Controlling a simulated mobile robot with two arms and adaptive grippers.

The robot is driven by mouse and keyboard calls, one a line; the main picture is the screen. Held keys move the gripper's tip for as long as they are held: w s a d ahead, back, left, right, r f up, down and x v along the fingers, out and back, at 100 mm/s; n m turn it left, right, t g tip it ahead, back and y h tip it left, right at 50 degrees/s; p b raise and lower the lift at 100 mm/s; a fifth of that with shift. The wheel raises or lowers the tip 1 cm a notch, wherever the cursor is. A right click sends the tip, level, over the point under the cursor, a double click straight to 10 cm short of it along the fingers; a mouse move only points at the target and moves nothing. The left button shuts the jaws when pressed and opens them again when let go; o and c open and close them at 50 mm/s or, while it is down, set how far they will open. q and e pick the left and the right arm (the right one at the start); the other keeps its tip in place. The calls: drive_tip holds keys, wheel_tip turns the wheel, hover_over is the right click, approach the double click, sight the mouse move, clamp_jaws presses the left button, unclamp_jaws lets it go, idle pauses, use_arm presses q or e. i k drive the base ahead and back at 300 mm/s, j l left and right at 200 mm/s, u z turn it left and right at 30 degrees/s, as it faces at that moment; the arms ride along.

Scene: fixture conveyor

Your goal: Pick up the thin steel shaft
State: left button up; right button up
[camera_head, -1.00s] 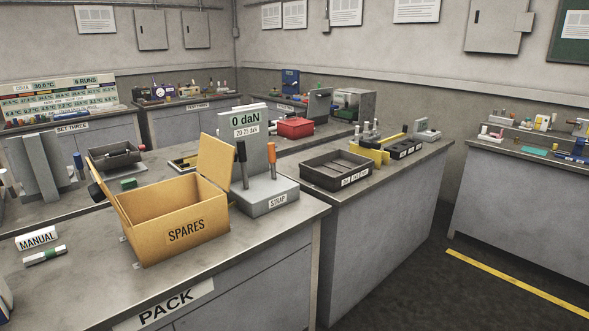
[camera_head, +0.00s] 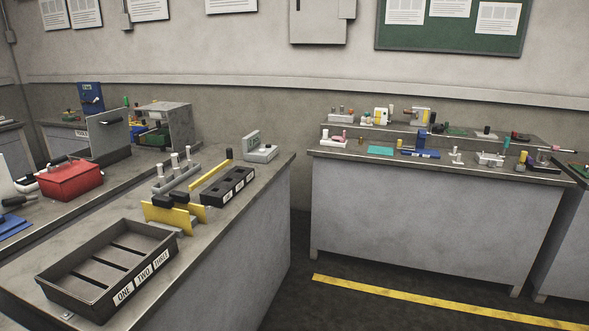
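I cannot single out a thin steel shaft with certainty. Several light-grey upright pegs (camera_head: 175,162) stand in a row on a grey base on the near left bench (camera_head: 262,187). A dark tray (camera_head: 60,283) labelled ONE, TWO, THREE lies at the front of that bench, with dark slots or bars across its floor. Small parts on the far bench (camera_head: 400,208) are too small to tell apart. Neither of my grippers is in view.
Behind the tray stand yellow plates (camera_head: 163,217) with black knobs, a black slotted block (camera_head: 228,186) and a grey device (camera_head: 261,150). A red box (camera_head: 70,181) sits at left. Open dark floor with a yellow line (camera_head: 440,299) lies before the far bench.

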sight(190, 160)
drive_tip(key=i+u, duration=0.25)
drive_tip(key=i, duration=0.2)
drive_tip(key=i+u, duration=0.25)
drive_tip(key=i, duration=0.25)
drive_tip(key=i+l+u, duration=0.1)
drive_tip(key=i+u, duration=0.15)
drive_tip(key=i, duration=0.2)
drive_tip(key=i+l+u, duration=0.25)
drive_tip(key=i, duration=0.2)
